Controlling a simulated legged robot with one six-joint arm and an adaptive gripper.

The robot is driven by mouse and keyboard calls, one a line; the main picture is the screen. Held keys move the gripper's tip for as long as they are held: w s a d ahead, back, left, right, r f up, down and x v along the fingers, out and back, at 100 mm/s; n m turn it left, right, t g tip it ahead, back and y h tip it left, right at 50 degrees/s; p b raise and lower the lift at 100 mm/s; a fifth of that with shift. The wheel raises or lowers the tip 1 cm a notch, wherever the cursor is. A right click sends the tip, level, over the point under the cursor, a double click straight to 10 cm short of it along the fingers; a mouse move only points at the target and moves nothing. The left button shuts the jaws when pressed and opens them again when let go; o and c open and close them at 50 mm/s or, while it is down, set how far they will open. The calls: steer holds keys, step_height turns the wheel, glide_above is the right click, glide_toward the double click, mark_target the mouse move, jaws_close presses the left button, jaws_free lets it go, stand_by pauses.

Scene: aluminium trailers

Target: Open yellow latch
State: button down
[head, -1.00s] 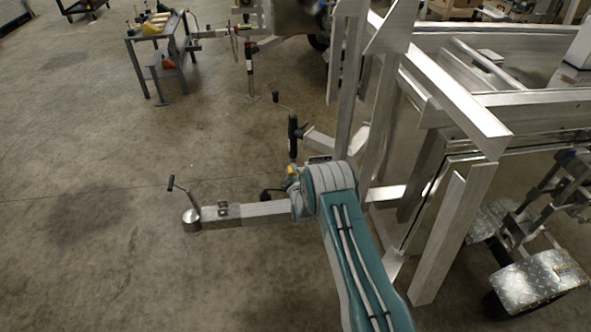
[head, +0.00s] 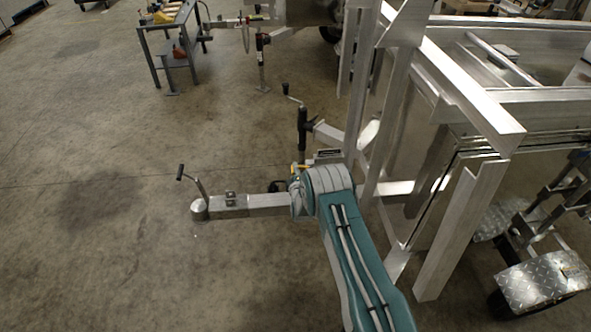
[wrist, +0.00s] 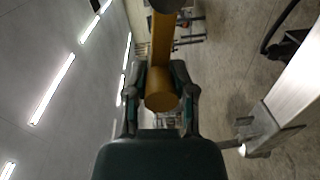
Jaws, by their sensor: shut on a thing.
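The yellow latch (wrist: 161,90) shows in the wrist view as a yellow-brown bar with a round end facing the camera. My gripper (wrist: 160,82) has one dark finger on each side of it and is shut on it. The bar runs up to a dark round part at the top edge. In the head view only a small yellow patch shows behind my teal arm. My arm hides the gripper and most of the latch there.
The trailer tongue (head: 255,203) with its crank handle reaches left beside my arm. The aluminium trailer frame (head: 455,90) stands at right, with a wheel fender (head: 548,272). A black jack post (head: 302,130) stands behind my arm. The floor at left is clear.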

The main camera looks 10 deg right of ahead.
steer(key=shift+a+f, duration=0.1)
steer(key=shift+a, duration=0.1)
steer(key=shift+c, duration=2.2)
jaws_free()
steer(key=shift+a, duration=0.1)
steer(key=shift+s, duration=0.1)
steer(key=shift+s, duration=0.25)
steer(key=s, duration=1.1)
steer(key=shift+s+r, duration=0.15)
steer(key=shift+r, duration=0.2)
